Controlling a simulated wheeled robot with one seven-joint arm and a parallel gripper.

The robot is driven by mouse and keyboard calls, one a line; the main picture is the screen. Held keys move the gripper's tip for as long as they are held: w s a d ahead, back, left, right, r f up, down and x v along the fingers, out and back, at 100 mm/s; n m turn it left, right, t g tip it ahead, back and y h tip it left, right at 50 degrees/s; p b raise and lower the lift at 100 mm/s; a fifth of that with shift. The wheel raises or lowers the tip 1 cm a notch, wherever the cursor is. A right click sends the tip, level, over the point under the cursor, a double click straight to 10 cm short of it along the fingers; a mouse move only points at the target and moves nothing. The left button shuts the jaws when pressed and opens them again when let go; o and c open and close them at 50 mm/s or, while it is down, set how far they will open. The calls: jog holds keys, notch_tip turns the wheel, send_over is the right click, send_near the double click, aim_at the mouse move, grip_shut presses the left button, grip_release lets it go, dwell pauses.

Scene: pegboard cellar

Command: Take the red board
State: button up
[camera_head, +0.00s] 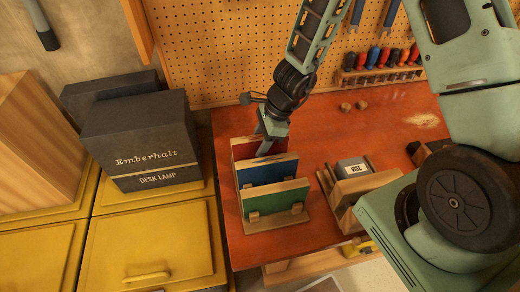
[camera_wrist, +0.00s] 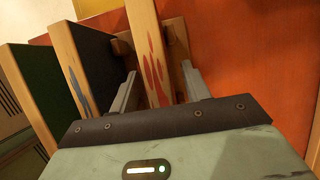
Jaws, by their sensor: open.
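The red board (camera_head: 243,149) stands upright at the back of a wooden rack (camera_head: 281,223), behind the blue board (camera_head: 265,172) and the green board (camera_head: 276,197). My gripper (camera_head: 266,148) points down at the red board's top edge and hides part of it. In the wrist view my open gripper (camera_wrist: 160,72) has one finger on each side of a wooden top edge with red marks, the red board (camera_wrist: 151,55). Contact cannot be told. The blue board (camera_wrist: 84,50) and green board (camera_wrist: 30,80) stand to the left there.
A wooden holder with a grey box marked VISE (camera_head: 353,168) stands to the right on the red-orange table (camera_head: 310,130). A tool rack (camera_head: 380,70) is by the pegboard (camera_head: 220,45). A dark desk lamp box (camera_head: 140,135) sits left on yellow bins (camera_head: 150,250).

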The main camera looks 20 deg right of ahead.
grip_shut()
